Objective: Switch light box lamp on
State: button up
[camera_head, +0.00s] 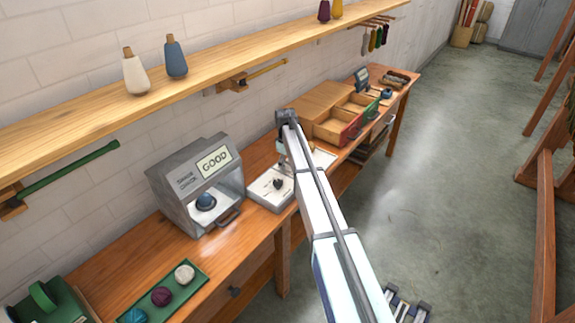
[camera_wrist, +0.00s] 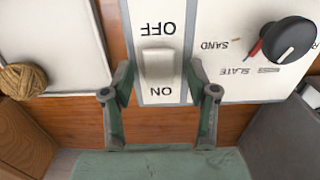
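In the wrist view, a pale rocker switch (camera_wrist: 158,64) sits on a white panel (camera_wrist: 225,84), between the printed words OFF and ON. The lettering appears upside down, with ON nearer my palm. I cannot tell which side of the switch is pressed. My gripper (camera_wrist: 162,78) is open, with one finger on each side of the switch and nothing held. Whether it touches the panel is unclear. In the head view, the white unit with a dark knob (camera_head: 277,184) stands on the bench, and my arm partly hides the gripper beside it.
The knob (camera_wrist: 289,40) has SAND and SLATE marks. A wool ball (camera_wrist: 22,80) lies by a pale flat panel (camera_wrist: 62,42). Wooden drawers (camera_head: 336,124) stand beyond; a shelf (camera_head: 215,84) runs above.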

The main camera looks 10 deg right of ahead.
notch_tip(320, 180, up, 12)
jog(key=shift+w+a, duration=0.2)
dwell(0.4)
